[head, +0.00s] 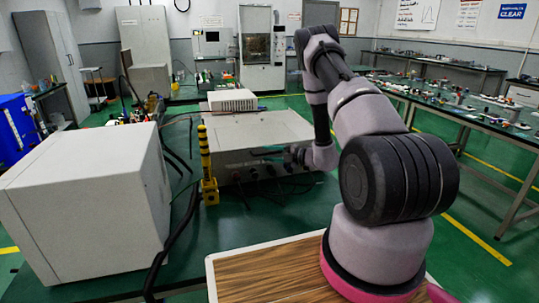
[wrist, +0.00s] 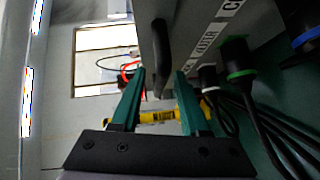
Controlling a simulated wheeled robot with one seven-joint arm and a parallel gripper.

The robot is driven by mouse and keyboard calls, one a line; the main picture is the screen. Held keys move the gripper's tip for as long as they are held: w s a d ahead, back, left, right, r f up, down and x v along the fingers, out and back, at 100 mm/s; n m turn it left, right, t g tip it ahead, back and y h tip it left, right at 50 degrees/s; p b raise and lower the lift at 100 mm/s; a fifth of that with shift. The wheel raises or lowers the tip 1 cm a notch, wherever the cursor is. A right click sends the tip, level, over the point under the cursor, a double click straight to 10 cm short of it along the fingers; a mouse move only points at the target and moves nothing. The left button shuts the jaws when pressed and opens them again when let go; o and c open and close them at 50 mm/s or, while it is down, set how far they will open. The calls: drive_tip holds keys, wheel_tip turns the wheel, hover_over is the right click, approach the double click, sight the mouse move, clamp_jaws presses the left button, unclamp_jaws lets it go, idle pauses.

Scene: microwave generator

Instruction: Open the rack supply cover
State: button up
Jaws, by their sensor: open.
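A wide grey rack unit (head: 262,128) sits on the green bench in the middle of the head view, its front panel facing me. I cannot make out which part of it is the supply cover. My gripper (head: 268,154) is close to that front panel, right of the yellow post. In the wrist view my gripper (wrist: 160,75) is open, with its green fingers apart and nothing visibly held. The grey panel (wrist: 192,45) with printed labels is just ahead. A dark handle (wrist: 162,45) on it lies ahead of the fingertips. Contact cannot be told.
Plugs and cables (wrist: 238,62) stick out of the panel on the right of the wrist view. A yellow post (head: 208,165) stands left of my gripper. A large light-grey box (head: 90,195) is at the left.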

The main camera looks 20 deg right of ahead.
clamp_jaws()
idle(1.4)
